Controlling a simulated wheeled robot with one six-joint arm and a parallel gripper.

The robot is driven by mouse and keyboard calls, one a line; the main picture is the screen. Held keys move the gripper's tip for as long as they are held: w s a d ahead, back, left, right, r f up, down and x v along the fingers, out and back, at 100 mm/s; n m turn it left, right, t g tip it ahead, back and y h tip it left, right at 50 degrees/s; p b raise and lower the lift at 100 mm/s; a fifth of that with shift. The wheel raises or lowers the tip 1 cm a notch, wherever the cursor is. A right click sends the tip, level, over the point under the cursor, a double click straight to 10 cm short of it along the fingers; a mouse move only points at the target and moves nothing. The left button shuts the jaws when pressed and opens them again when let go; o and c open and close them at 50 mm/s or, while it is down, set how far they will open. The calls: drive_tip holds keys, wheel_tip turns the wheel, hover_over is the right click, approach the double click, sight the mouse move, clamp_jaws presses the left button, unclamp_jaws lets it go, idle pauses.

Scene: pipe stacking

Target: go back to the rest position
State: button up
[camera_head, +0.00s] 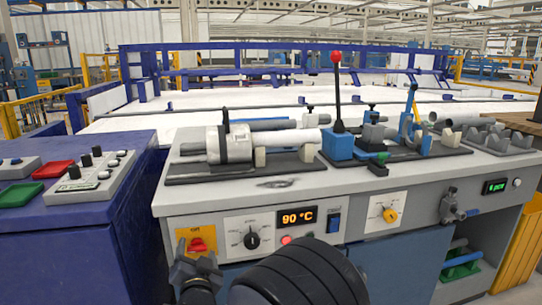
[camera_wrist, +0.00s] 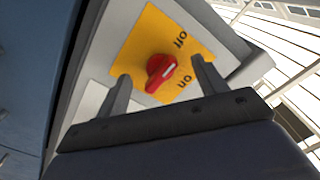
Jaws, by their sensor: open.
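My gripper (camera_wrist: 160,68) is open and empty. In the wrist view its two fingers stand apart on either side of a red rotary knob (camera_wrist: 161,72) on a yellow plate (camera_wrist: 148,28) marked on and off. The fingers do not press on the knob; how far they are from it is hard to tell. In the head view my gripper (camera_head: 193,268) is at the bottom, just below and in front of the yellow switch plate (camera_head: 182,236) and its red knob (camera_head: 198,244) on the bench's front panel.
The bench (camera_head: 360,186) carries a pipe-heating machine with a grey pipe (camera_head: 280,138) and a red-tipped lever (camera_head: 337,92). A display (camera_head: 298,217) reads 90 °C. A blue cabinet (camera_head: 75,250) with a control box stands to the left. Loose pipes (camera_head: 462,121) lie at the right.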

drive_tip(key=m+b, duration=0.1)
drive_tip(key=m, duration=0.1)
drive_tip(key=shift+f+m, duration=0.1)
drive_tip(key=shift+m, duration=0.3)
drive_tip(key=s+d+n+p, duration=0.1)
drive_tip(key=s+d+p, duration=0.1)
drive_tip(key=s, duration=0.8)
drive_tip(key=shift+s+d+f+g, duration=0.2)
drive_tip(key=shift+s+d+g, duration=0.1)
drive_tip(key=shift+s+d, duration=0.1)
